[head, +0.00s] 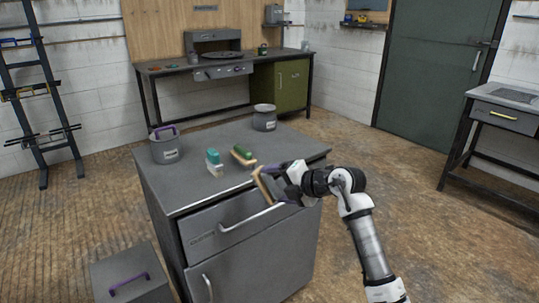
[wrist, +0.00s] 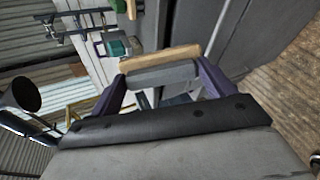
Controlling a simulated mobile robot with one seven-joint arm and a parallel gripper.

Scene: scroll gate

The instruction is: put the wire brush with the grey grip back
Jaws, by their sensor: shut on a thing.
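My gripper (head: 281,186) is shut on the wire brush with the grey grip (wrist: 162,75). In the wrist view the grey grip lies between the purple fingers (wrist: 160,82), with the wooden back along its far side. In the head view the brush's wooden part (head: 263,187) shows tilted beside the right front edge of the grey cabinet (head: 215,185). The bristles cannot be made out.
On the cabinet top stand a purple-handled bin (head: 165,150), a grey pot (head: 264,120), a green-and-white item (head: 214,163) and a green-gripped wooden brush (head: 243,156). A grey box with a purple handle (head: 132,282) is on the floor at the left.

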